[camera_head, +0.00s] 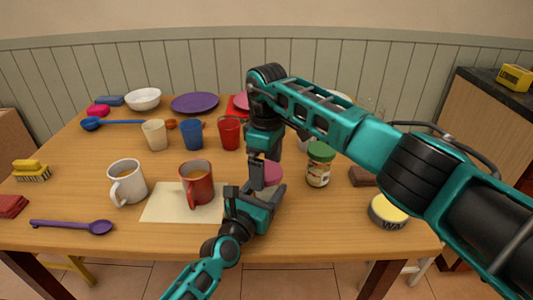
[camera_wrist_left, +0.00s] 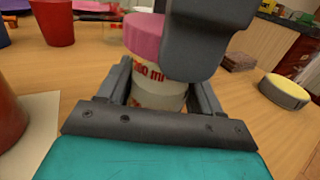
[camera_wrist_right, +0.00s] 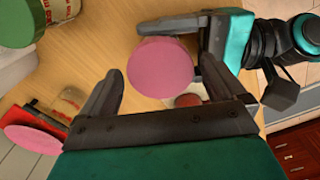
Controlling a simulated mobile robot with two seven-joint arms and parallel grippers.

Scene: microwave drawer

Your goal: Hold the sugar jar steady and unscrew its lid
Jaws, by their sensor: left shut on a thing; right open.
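The sugar jar, a small clear jar with red lettering, stands upright on the table; its body (camera_wrist_left: 155,92) shows in the left wrist view. Its pink lid (camera_wrist_left: 142,36) is on top and also shows in the head view (camera_head: 273,174). My left gripper (camera_head: 264,195) is shut on the jar's body, low down, from the near side. My right gripper (camera_wrist_right: 165,75) points down over the jar, open, with its fingers on either side of the pink lid (camera_wrist_right: 160,67). I cannot tell whether they touch it. In the head view the right gripper partly hides the jar.
A green-lidded jar (camera_head: 319,164) stands just right of the sugar jar. A red mug (camera_head: 197,184) stands on a paper mat (camera_head: 157,207) to the left, beside a white mug (camera_head: 126,182). A yellow-topped tin (camera_head: 388,210) is at the right. Several cups stand behind.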

